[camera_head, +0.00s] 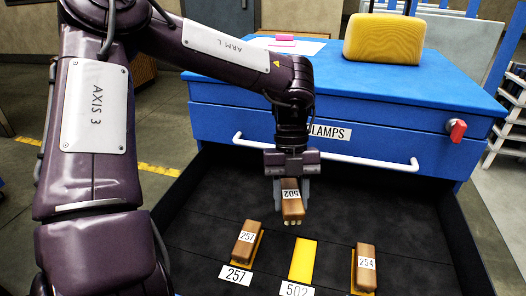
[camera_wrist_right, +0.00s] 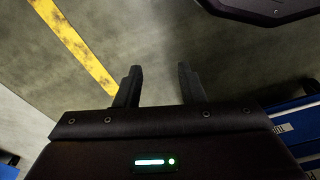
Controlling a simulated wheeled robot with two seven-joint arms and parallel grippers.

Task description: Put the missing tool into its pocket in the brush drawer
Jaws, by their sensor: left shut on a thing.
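My left gripper (camera_head: 291,190) is shut on a brown brush labelled 502 (camera_head: 292,207) and holds it above the open brush drawer. A bare yellow pocket (camera_head: 302,260) with a 502 label (camera_head: 297,290) lies in the dark drawer floor, below and slightly right of the held brush. A brush marked 257 (camera_head: 244,240) lies in the pocket to its left, and a brush marked 254 (camera_head: 365,267) lies in the pocket to its right. My right gripper (camera_wrist_right: 160,86) is open and empty over the grey floor in the right wrist view.
The blue cabinet (camera_head: 420,85) stands behind the drawer, with a closed drawer marked CLAMPS and a long white handle (camera_head: 330,155). A yellow sponge-like block (camera_head: 385,38) sits on top. A red knob (camera_head: 456,130) sticks out at the right. Dark drawer walls (camera_head: 465,235) bound the space.

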